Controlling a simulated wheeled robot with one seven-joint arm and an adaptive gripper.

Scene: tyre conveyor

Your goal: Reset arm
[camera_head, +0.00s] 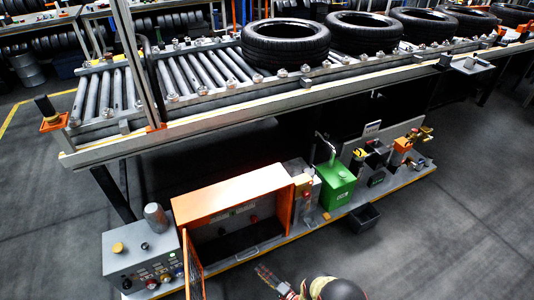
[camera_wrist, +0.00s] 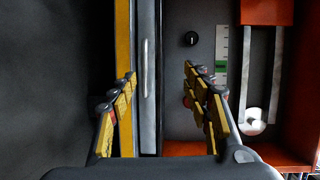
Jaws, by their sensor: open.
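My gripper (camera_head: 270,276) shows at the bottom of the head view, with part of my arm beside it, in front of the low equipment shelf. In the wrist view my gripper (camera_wrist: 158,85) is open, its two yellow-padded fingers apart with nothing between them. Beyond the fingers are a grey panel edge with a vertical handle (camera_wrist: 146,80) and a yellow strip (camera_wrist: 123,50). In the head view an orange box (camera_head: 235,192) with an open front stands just beyond and to the left of my gripper.
A roller conveyor (camera_head: 205,68) carries several black tyres (camera_head: 286,43) above the shelf. A grey control box (camera_head: 143,258) with knobs stands at left. A green canister (camera_head: 336,183) and a black bin (camera_head: 363,218) sit right of the orange box. Floor at right is clear.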

